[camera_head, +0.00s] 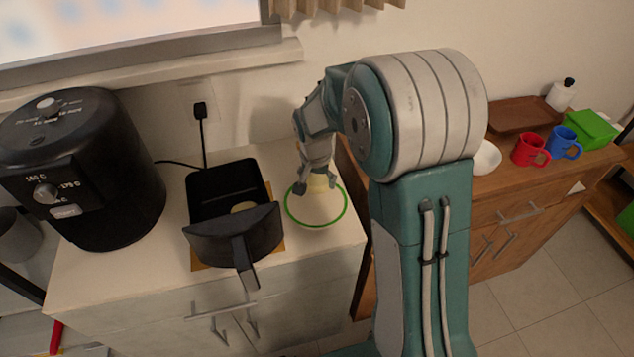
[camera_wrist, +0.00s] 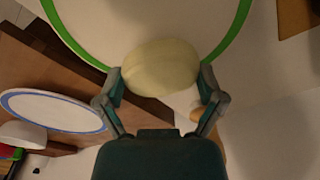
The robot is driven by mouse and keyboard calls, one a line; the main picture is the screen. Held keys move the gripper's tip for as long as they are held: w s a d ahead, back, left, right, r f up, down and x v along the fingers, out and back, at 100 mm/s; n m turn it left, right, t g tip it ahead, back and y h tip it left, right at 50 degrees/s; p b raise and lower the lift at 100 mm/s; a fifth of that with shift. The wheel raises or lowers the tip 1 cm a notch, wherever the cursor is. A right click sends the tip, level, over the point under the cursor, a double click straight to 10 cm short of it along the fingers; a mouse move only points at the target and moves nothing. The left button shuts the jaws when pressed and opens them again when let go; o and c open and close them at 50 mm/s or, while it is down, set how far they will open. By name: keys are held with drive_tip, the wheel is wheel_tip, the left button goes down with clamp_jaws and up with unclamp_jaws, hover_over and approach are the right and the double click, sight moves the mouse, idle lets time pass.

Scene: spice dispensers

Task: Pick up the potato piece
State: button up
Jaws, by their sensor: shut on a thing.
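The potato piece (camera_wrist: 160,66) is pale yellow and rounded. In the wrist view it sits between the two fingers of my gripper (camera_wrist: 162,78), which is shut on it. In the head view my gripper (camera_head: 318,184) is over the white plate with a green rim (camera_head: 345,208), and the piece shows only partly behind the fingers. The green rim also shows in the wrist view (camera_wrist: 236,32). I cannot tell whether the piece touches the plate. Another pale piece (camera_head: 243,208) lies in the black air fryer basket (camera_head: 228,180), left of the plate.
The black air fryer (camera_head: 75,165) stands at the left. The basket's handle (camera_head: 244,265) points towards the counter's front edge. On the wooden cabinet at right are a red mug (camera_head: 528,150), a blue mug (camera_head: 563,142), a green box (camera_head: 592,130) and a brown tray (camera_head: 522,115).

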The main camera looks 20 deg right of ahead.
drive_tip(key=s+r, duration=1.2)
drive_tip(key=s, duration=0.2)
drive_tip(key=shift+w+r, duration=0.1)
